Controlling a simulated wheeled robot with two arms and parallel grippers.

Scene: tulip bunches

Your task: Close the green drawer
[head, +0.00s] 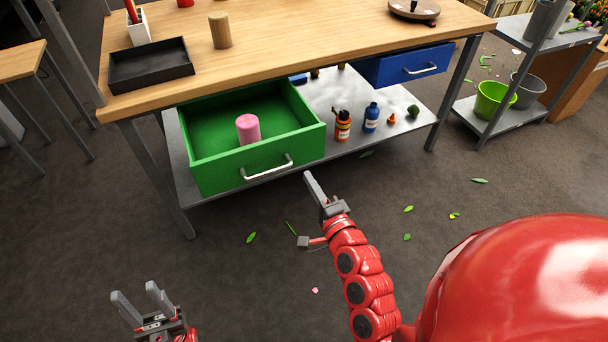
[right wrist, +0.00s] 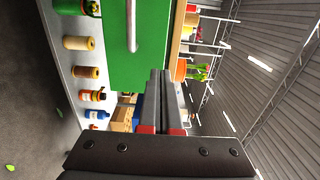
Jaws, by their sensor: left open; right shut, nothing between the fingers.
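The green drawer (head: 255,125) is pulled out under the wooden workbench in the head view. A pink cylinder (head: 248,129) stands inside it. A pale metal handle (head: 267,168) is on its front panel, and the handle (right wrist: 132,25) also shows in the right wrist view. My right gripper (head: 311,180) is shut and empty, just right of and below the drawer front in the head view. In the right wrist view its fingers (right wrist: 158,100) point toward the area beside the green front panel (right wrist: 152,45). My left gripper (head: 138,295) is open and empty over the floor, at the lower left.
The workbench top (head: 290,45) is above the drawer. A blue drawer (head: 405,66) is at the right. Bottles, including a blue one (head: 371,117), stand on the lower metal shelf (head: 405,128). A bench leg (head: 160,180) is left of the green drawer. The floor in front is open.

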